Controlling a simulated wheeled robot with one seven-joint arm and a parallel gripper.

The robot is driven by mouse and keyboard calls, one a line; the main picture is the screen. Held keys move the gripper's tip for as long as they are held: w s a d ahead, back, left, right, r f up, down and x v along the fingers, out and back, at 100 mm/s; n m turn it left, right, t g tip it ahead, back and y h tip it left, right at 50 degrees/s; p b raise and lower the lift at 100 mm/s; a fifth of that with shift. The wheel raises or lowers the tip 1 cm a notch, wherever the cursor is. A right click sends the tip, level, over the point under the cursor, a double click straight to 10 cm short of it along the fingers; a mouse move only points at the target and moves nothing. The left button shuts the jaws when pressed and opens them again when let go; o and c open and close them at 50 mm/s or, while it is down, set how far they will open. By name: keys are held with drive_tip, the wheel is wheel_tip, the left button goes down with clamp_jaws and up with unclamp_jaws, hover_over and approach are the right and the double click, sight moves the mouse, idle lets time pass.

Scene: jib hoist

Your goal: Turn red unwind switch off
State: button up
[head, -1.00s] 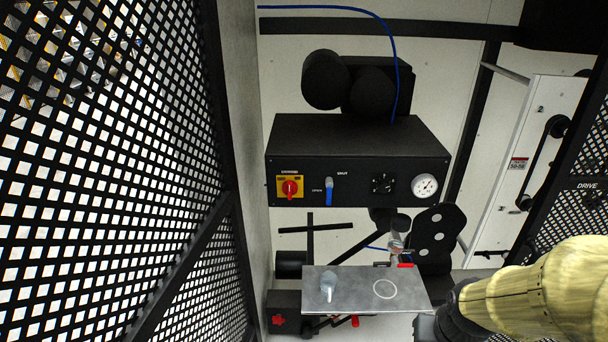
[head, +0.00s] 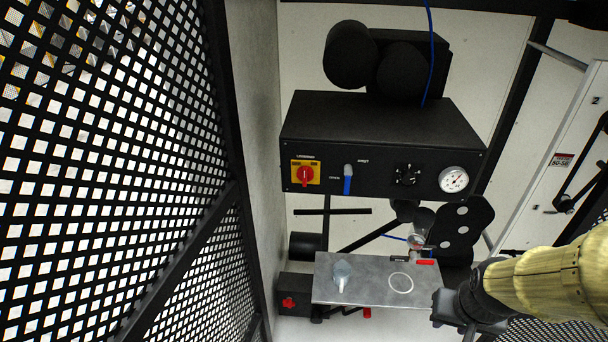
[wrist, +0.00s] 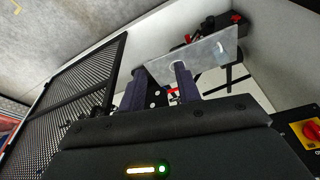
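The red rotary switch (head: 305,174) sits on a yellow plate at the left end of the black control box's front panel (head: 330,180). Its handle looks roughly upright in the head view. In the wrist view the red switch (wrist: 313,129) shows at the right edge, partly cut off. My gripper (head: 447,312) is at the lower right in the head view, below and well right of the switch, touching nothing I can make out. In the wrist view my gripper's two fingers (wrist: 161,88) stand apart with nothing between them.
A blue-handled valve (head: 348,179), a black knob (head: 407,174) and a gauge (head: 454,180) share the panel. A grey metal shelf (head: 370,285) is below. A black mesh wall (head: 110,170) stands at the left. A smaller red knob (head: 288,302) is low at left.

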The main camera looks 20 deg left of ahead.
sight(305, 171)
drive_tip(key=w+a+n+t+y, duration=0.15)
drive_tip(key=w+a+t, duration=0.55)
drive_tip(key=w+a, duration=0.85)
drive_tip(key=s+a+r+t, duration=0.1)
drive_tip(key=a+t, duration=0.1)
drive_tip(key=a, duration=0.4)
drive_tip(key=s+a+r+t+y, duration=0.1)
drive_tip(key=a+r+t, duration=0.1)
drive_tip(key=a, duration=0.5)
drive_tip(key=s+a+r+n+t+y, duration=0.1)
drive_tip(key=s+a+t, duration=0.1)
drive_tip(key=a, duration=0.4)
drive_tip(key=shift+a+r+t, duration=0.25)
drive_tip(key=shift+r+t, duration=0.1)
drive_tip(key=shift+t, duration=0.55)
drive_tip(key=shift+y, duration=0.25)
drive_tip(key=p+x, duration=0.5)
drive_tip(key=x, duration=1.2)
drive_tip(key=shift+w+a+f+p, duration=0.1)
drive_tip(key=shift+w+p, duration=0.15)
drive_tip(key=shift+p, duration=0.1)
clamp_jaws()
